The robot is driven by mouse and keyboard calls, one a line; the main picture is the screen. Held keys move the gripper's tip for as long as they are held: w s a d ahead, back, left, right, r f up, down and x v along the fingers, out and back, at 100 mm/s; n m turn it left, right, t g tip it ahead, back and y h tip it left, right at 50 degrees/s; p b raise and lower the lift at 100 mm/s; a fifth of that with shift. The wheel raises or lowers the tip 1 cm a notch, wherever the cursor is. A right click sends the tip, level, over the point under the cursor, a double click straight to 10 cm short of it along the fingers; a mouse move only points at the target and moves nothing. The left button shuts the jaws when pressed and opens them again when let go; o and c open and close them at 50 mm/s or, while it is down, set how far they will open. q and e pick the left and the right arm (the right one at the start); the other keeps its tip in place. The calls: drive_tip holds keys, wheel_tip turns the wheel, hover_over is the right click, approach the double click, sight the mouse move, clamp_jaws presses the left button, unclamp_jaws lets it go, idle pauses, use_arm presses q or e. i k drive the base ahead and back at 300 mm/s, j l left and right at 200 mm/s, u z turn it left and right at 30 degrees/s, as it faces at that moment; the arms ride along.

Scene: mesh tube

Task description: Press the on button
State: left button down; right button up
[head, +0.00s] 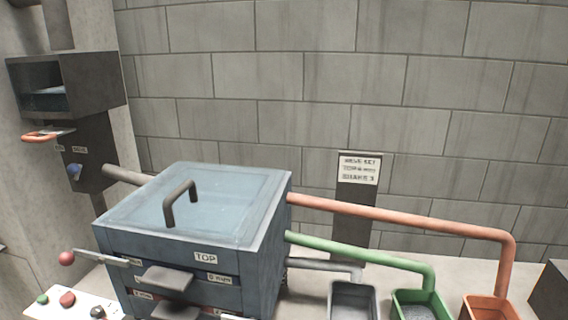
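A white control panel (85,298) is at the lower left corner of the head view, partly cut off by the frame. It carries a small green button (42,299), a red button (68,299) and a dark knob (98,312). I cannot read any label that marks one as the on button. A blue-grey machine (222,267) with a clear lid stands right of the panel. Neither of my grippers shows in the head view.
A lever with a red ball (66,258) sticks out above the panel. Red (400,217) and green (360,254) pipes lead right to open bins (425,296). A grey wall box (68,82) hangs at the upper left. A block wall closes the back.

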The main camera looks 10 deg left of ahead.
sight(41, 299)
drive_tip(key=u, duration=1.9)
